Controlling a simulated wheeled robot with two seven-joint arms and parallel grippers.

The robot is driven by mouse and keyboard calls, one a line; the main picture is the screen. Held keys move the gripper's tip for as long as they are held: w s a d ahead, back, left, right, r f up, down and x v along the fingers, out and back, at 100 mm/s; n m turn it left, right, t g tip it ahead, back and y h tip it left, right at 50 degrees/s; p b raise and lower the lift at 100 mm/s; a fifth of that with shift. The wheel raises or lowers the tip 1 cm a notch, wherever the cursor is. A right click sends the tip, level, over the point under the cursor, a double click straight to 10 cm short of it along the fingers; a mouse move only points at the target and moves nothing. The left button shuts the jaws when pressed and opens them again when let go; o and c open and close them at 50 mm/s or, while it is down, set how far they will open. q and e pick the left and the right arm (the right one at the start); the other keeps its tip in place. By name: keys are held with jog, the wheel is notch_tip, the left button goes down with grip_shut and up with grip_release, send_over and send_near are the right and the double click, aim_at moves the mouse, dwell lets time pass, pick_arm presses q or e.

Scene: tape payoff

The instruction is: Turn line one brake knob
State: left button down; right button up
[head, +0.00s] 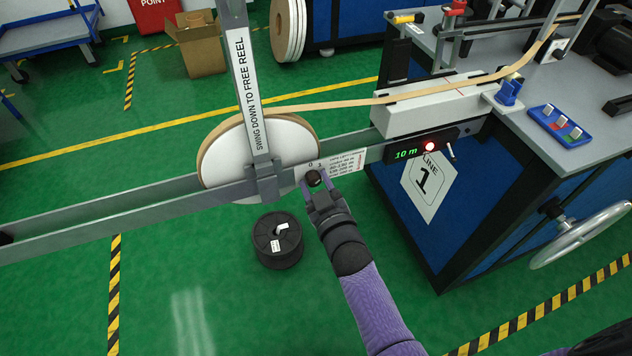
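The black brake knob (313,178) sits on the grey rail, just below the reel, beside a small "0" mark and a printed white label (341,163). My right gripper (316,184) comes up from below with its fingers apart, one on each side of the knob. Whether the fingers touch the knob is not clear. The tape reel (217,160), white with a tan rim, stands behind an upright grey arm (239,60) marked "SWING DOWN TO FREE REEL". My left gripper is not in view.
A display (407,154) reads "10 m" beside a lit red lamp (429,146). Tan tape (350,101) runs from reel to bench. A handwheel (583,235) juts out at right.

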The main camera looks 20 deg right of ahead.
jog(key=o, duration=0.3)
jog(key=shift+s, duration=0.1)
jog(key=s+p, duration=0.3)
jog(key=s, duration=0.6)
jog(key=shift+s+d, duration=0.2)
jog(key=shift+s, duration=0.15)
jog(key=shift+r, duration=0.1)
